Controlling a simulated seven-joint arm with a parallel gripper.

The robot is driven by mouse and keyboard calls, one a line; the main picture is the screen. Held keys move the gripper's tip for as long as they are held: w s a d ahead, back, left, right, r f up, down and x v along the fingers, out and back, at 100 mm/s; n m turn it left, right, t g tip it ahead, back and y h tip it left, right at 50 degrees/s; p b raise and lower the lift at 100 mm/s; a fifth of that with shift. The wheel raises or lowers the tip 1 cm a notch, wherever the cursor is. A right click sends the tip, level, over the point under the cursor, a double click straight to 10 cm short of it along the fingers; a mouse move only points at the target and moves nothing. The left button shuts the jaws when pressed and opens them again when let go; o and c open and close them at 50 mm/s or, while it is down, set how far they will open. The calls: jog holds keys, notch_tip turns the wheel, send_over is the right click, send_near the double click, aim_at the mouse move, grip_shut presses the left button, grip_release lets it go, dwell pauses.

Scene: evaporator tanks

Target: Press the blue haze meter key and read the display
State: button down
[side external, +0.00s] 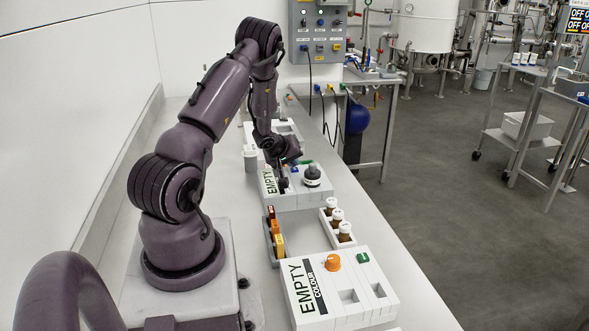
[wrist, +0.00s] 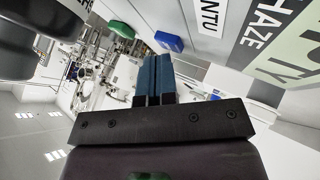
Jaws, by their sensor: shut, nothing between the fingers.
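The haze meter (side external: 290,201) is a white box on the bench in the side view, with a pale display (side external: 269,182) reading EMPTY. In the wrist view its display (wrist: 290,60) and HAZE label show at the upper right, partly cut off. The blue key (wrist: 169,41) stands on the meter, with a green key (wrist: 123,29) beside it. My gripper (wrist: 154,62) is shut and empty, its fingertips pointing toward the blue key with a small gap in the picture. In the side view my gripper (side external: 284,186) is low over the meter; I cannot tell whether it touches.
A dark-topped round part (side external: 312,175) sits on the meter's right side. Nearer are a rack of brown bottles (side external: 336,222), a grey tray of coloured items (side external: 274,240) and a colour meter (side external: 338,290), also reading EMPTY. A grey cup (side external: 250,160) stands behind on the left.

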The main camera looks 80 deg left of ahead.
aim_at(293, 169)
jog(key=shift+f, duration=0.2)
jog(key=shift+r, duration=0.15)
dwell(0.3)
jog(key=shift+r, duration=0.75)
jog(key=shift+r, duration=2.5)
